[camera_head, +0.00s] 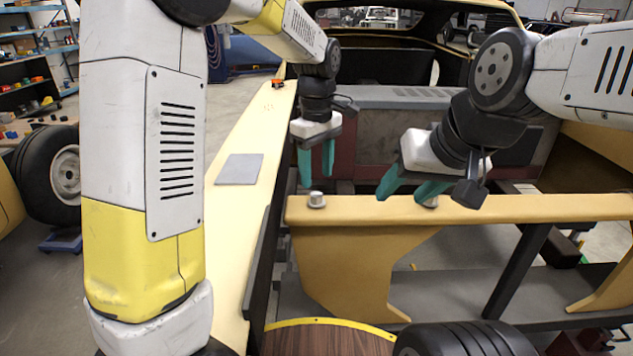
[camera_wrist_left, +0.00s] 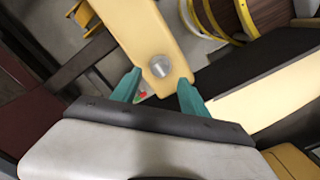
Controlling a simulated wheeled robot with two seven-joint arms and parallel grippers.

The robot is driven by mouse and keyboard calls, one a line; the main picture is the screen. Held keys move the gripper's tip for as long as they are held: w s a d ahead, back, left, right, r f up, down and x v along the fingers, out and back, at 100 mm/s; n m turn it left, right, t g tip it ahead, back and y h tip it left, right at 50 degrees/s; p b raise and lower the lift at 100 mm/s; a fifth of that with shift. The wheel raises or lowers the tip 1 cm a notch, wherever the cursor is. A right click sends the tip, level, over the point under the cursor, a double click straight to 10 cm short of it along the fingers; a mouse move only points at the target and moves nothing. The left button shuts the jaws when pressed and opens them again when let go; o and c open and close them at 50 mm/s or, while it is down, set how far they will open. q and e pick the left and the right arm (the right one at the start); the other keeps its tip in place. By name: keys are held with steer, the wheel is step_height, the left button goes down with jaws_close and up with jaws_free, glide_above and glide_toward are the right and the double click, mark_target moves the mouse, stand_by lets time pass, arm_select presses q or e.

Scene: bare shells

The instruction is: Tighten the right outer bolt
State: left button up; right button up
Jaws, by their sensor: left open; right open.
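Two short silver bolts stand on the tan beam (camera_head: 520,208). One bolt (camera_head: 316,200) is near the beam's left end; the other bolt (camera_head: 431,202) is farther right, partly hidden by a finger of my right gripper. My left gripper (camera_head: 316,178) is open and empty, pointing down just above the left-end bolt. In the left wrist view that bolt (camera_wrist_left: 161,66) shows just beyond the open teal fingers (camera_wrist_left: 159,80), apart from them. My right gripper (camera_head: 402,195) is open and tilted, one fingertip beside the right bolt; whether they touch I cannot tell.
A long pale yellow side panel (camera_head: 228,205) runs along the left, with a grey plate (camera_head: 240,169) and a small orange-and-black item (camera_head: 278,84) on it. A grey block (camera_head: 390,97) stands behind the beam. A black tyre (camera_head: 465,340) is at the front.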

mark_target(317, 194)
arm_select(q)
step_height(317, 194, down, 5)
steer(key=shift+f, duration=0.15)
jaws_close()
